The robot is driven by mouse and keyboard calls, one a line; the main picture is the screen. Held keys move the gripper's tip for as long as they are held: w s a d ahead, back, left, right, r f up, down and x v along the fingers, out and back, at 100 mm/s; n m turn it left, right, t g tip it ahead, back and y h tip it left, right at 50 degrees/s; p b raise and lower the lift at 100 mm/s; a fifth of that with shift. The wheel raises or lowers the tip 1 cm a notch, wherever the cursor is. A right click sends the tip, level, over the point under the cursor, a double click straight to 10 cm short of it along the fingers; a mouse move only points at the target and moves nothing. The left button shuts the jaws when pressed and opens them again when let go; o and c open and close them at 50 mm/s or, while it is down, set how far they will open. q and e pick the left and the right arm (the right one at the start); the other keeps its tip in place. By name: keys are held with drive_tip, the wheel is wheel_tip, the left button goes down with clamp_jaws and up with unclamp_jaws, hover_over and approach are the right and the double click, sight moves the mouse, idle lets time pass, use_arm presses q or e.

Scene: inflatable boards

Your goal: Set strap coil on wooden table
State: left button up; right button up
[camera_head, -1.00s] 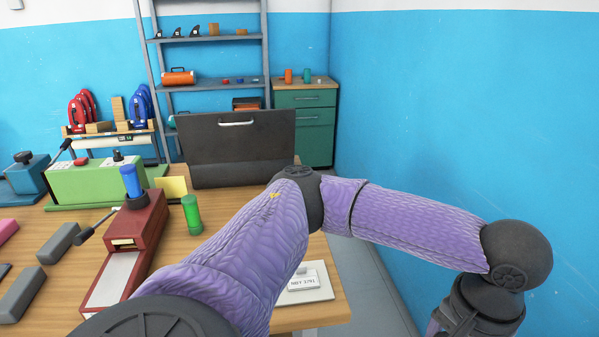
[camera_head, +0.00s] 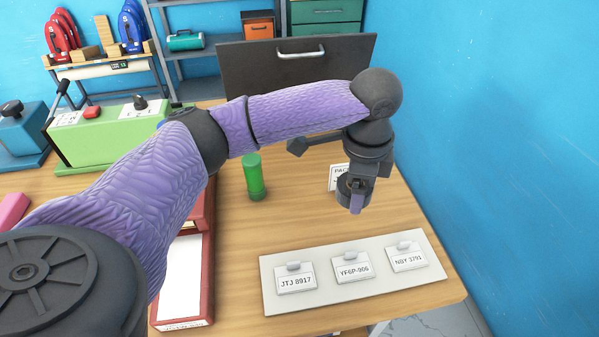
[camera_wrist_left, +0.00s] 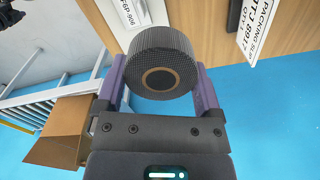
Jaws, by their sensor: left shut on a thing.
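The strap coil (camera_wrist_left: 160,50) is a dark grey, ribbed roll with a brown ring around its centre. It sits between the purple fingers of my left gripper (camera_wrist_left: 160,78) in the left wrist view, which is shut on it. In the head view the left gripper (camera_head: 357,196) points down over the right part of the wooden table (camera_head: 310,215), and the coil (camera_head: 343,191) shows partly behind the finger. I cannot tell whether the coil touches the tabletop. My right gripper is not in view.
A pale board with tags (camera_head: 322,302) lies at the table's front right. A white packing card (camera_head: 337,174) stands by the gripper. Bare wood lies between the cylinder and the gripper.

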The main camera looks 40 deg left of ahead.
sight(319, 225)
use_arm(q)
drive_tip(key=a+f+m, duration=0.1)
drive_tip(key=m, duration=0.1)
drive_tip(key=w+a+m, duration=0.1)
drive_tip(key=m, duration=0.1)
drive_tip(key=f+m, duration=0.1)
drive_tip(key=shift+w+a+f+m, duration=0.2)
drive_tip(key=shift+a+f+m, duration=0.15)
drive_tip(key=shift+a+m, duration=0.05)
drive_tip(key=a+f+m+b, duration=0.1)
drive_tip(key=f+m, duration=0.1)
drive_tip(key=f, duration=0.2)
drive_tip(key=a+f+m+b, duration=0.2)
drive_tip(key=f+m, duration=0.1)
drive_tip(key=f, duration=0.2)
drive_tip(key=a+f+m+b, duration=0.1)
drive_tip(key=f+m, duration=0.1)
drive_tip(key=f, duration=0.3)
drive_tip(key=shift+s+a+m, duration=0.1)
drive_tip(key=shift+a+m, duration=0.2)
drive_tip(key=shift+m, duration=0.1)
drive_tip(key=shift+f, duration=0.15)
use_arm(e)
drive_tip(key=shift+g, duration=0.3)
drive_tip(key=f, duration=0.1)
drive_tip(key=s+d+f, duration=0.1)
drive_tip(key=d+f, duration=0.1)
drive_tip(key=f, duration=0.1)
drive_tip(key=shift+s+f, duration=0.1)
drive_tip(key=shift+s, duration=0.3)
